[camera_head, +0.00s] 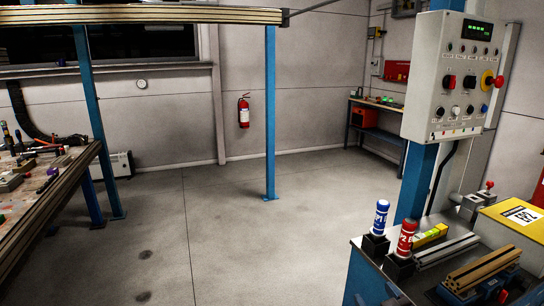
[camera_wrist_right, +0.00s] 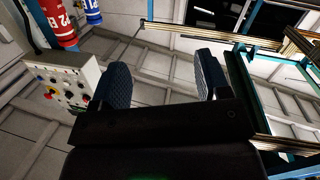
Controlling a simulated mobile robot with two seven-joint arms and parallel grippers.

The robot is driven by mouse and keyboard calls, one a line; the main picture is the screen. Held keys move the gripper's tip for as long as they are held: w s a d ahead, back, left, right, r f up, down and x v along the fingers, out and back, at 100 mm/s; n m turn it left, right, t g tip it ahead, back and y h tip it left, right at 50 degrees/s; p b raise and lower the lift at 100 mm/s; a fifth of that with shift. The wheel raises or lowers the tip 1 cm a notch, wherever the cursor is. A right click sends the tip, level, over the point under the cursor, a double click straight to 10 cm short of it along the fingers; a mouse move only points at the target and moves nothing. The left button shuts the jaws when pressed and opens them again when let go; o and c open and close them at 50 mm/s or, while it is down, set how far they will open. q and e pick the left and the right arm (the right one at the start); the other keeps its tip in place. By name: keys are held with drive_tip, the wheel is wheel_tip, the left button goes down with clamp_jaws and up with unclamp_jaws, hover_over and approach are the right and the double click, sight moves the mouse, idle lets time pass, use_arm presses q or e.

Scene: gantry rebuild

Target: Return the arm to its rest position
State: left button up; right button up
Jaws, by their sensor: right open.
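My right gripper (camera_wrist_right: 163,75) shows in the right wrist view, with its two dark ribbed fingers apart and nothing between them. Behind the fingers are pale wall panels and beams, seen at a tilt. In the head view I cannot clearly make out the right gripper. My left gripper is in neither view.
A workbench (camera_head: 362,282) at the lower right holds a blue cylinder (camera_head: 381,217) and a red cylinder (camera_head: 406,239) in dark holders, plus metal profiles (camera_head: 482,270). A control box (camera_head: 452,75) hangs on a blue post above. A cluttered table (camera_head: 50,215) stands at left. The middle floor (camera_head: 235,245) is clear.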

drive_tip(key=s+d+f+m+g+h, duration=0.1)
drive_tip(key=s+d+f+g, duration=0.1)
drive_tip(key=s+f, duration=0.7)
drive_tip(key=s+d+f+m+g+h, duration=0.1)
drive_tip(key=s+d+f+m+g, duration=0.1)
drive_tip(key=s+f, duration=0.8)
drive_tip(key=s+d+g, duration=0.1)
drive_tip(key=s, duration=0.1)
drive_tip(key=shift+s+m+h, duration=0.3)
drive_tip(key=shift+h, duration=0.1)
